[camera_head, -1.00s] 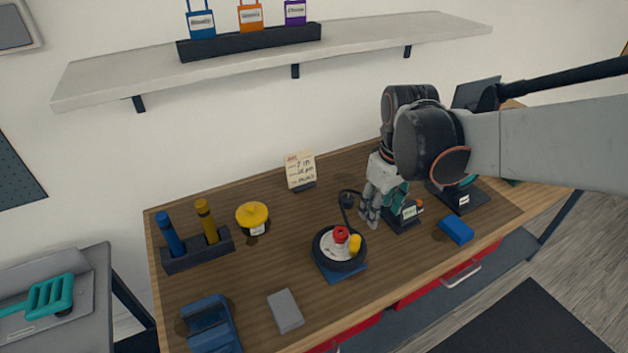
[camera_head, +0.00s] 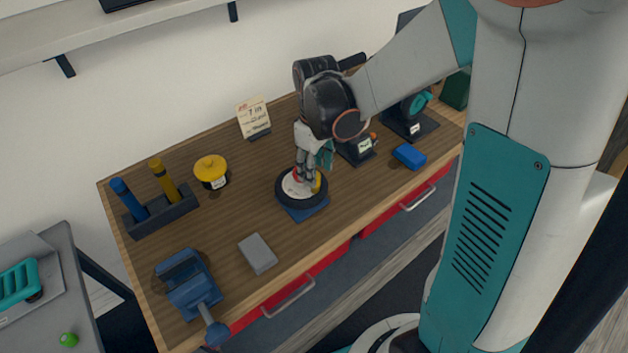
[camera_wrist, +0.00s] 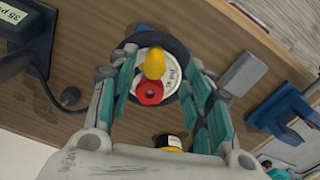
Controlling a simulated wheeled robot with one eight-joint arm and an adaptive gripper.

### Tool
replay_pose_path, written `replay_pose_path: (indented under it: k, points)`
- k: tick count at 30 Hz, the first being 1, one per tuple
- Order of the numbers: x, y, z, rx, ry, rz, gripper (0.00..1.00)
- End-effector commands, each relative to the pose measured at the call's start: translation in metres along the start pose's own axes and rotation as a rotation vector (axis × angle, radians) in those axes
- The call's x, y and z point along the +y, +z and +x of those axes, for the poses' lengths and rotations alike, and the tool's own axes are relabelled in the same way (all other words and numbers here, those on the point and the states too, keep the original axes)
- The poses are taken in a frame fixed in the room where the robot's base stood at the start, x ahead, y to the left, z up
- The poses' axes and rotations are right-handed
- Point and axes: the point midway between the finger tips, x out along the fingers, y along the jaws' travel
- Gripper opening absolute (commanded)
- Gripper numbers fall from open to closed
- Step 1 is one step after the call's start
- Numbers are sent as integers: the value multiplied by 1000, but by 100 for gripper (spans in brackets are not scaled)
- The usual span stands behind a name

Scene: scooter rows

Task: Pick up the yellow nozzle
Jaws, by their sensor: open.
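The yellow nozzle (camera_head: 317,183) is a small rounded yellow piece on a round white-topped disc with a dark rim (camera_head: 282,201). It also shows clearly in the wrist view (camera_wrist: 155,62), beside a red hexagonal knob (camera_wrist: 149,93) on the same disc. My gripper (camera_head: 309,179) is over the disc in the head view and partly hides the knob and nozzle. In the wrist view my gripper (camera_wrist: 160,68) is open, with one finger on each side of the nozzle and knob. Neither finger visibly grips anything.
The disc rests on a blue base (camera_head: 307,212). A grey block (camera_head: 258,254), a blue vise-like tool (camera_head: 188,284), a yellow-lidded pot (camera_head: 211,170) and a rack (camera_head: 160,212) with blue and yellow cylinders stand left. A blue block (camera_head: 409,156) lies right. Bare wood separates them.

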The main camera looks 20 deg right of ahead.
Motion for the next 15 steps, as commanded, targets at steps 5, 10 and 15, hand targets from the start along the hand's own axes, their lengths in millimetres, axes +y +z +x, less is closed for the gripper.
replay_pose_path:
  k: [5, 10, 15]
  points:
    - [2, -2, 12, 0, 0, 0, 46]
    - [6, -6, 37, 0, 0, 1, 46]
    - [6, -5, 53, 0, 0, 0, 46]
